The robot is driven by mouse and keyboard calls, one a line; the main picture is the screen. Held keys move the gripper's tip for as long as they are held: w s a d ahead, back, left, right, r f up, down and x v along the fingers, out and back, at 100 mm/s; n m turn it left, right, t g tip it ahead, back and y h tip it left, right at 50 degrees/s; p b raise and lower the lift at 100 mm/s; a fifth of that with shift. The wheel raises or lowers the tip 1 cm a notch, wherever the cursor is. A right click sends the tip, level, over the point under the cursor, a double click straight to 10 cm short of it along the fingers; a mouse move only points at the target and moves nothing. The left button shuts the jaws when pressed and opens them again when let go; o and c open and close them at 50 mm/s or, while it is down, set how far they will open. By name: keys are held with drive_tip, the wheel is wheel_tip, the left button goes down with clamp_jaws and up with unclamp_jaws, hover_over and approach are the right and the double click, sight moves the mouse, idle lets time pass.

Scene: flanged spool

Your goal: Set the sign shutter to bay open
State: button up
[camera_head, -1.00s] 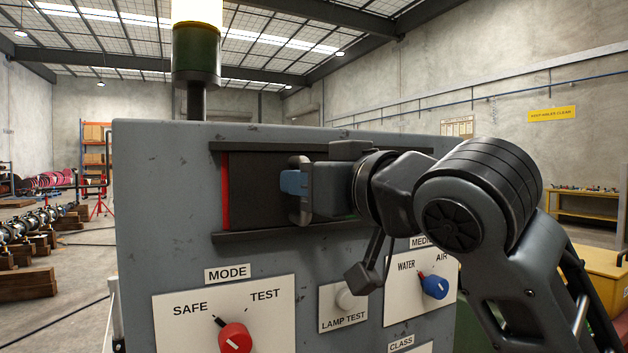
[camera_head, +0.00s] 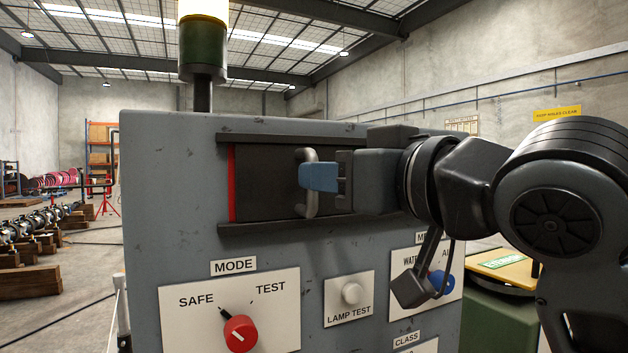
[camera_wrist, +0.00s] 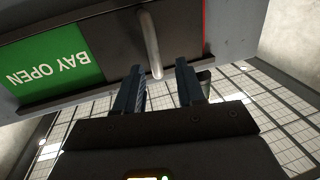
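The sign shutter is a dark panel (camera_head: 265,182) between two black rails on the grey cabinet, with an upright grey bar handle (camera_head: 311,205). The handle also shows in the wrist view (camera_wrist: 149,42). A green BAY OPEN sign (camera_wrist: 50,68) is uncovered beside the panel in the wrist view; my gripper hides it in the head view. A narrow red strip (camera_head: 232,183) shows at the panel's left. My gripper (camera_wrist: 158,66) is open, its blue fingers apart with the handle in line between their tips. No contact shows. I cannot tell whether the tips still reach past the bar.
Below the shutter are the red MODE knob (camera_head: 240,334), a white lamp test button (camera_head: 351,293) and a blue knob (camera_head: 446,284), partly behind my wrist. A beacon (camera_head: 203,45) stands on top of the cabinet.

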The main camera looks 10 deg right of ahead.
drive_tip(key=shift+v, duration=1.3)
drive_tip(key=s+d+f+m+t+h, duration=0.1)
drive_tip(key=s+d+f+m+h, duration=0.2)
drive_tip(key=f, duration=0.7)
drive_tip(key=s+d+f+m+h, duration=0.15)
drive_tip(key=s+f+m, duration=0.25)
drive_tip(key=f, duration=0.6)
drive_tip(key=s+d+f+m+t+h, duration=0.1)
drive_tip(key=s+d+f+m+h, duration=0.2)
drive_tip(key=f, duration=0.7)
drive_tip(key=s+d+f+n+g, duration=0.1)
drive_tip(key=s+f, duration=0.2)
drive_tip(key=s, duration=0.6)
drive_tip(key=s+d+f+n+g+h, duration=0.1)
drive_tip(key=s+d+f, duration=0.1)
drive_tip(key=s, duration=0.7)
drive_tip(key=s+d+f+n, duration=0.2)
drive_tip(key=s+f, duration=0.3)
drive_tip(key=s, duration=0.4)
drive_tip(key=shift+s+d+g, duration=0.2)
drive_tip(key=shift+s+g, duration=0.15)
drive_tip(key=shift+g, duration=0.05)
drive_tip(key=shift+a+f+h, duration=0.1)
drive_tip(key=shift+f+h, duration=0.05)
drive_tip(key=shift+h, duration=0.1)
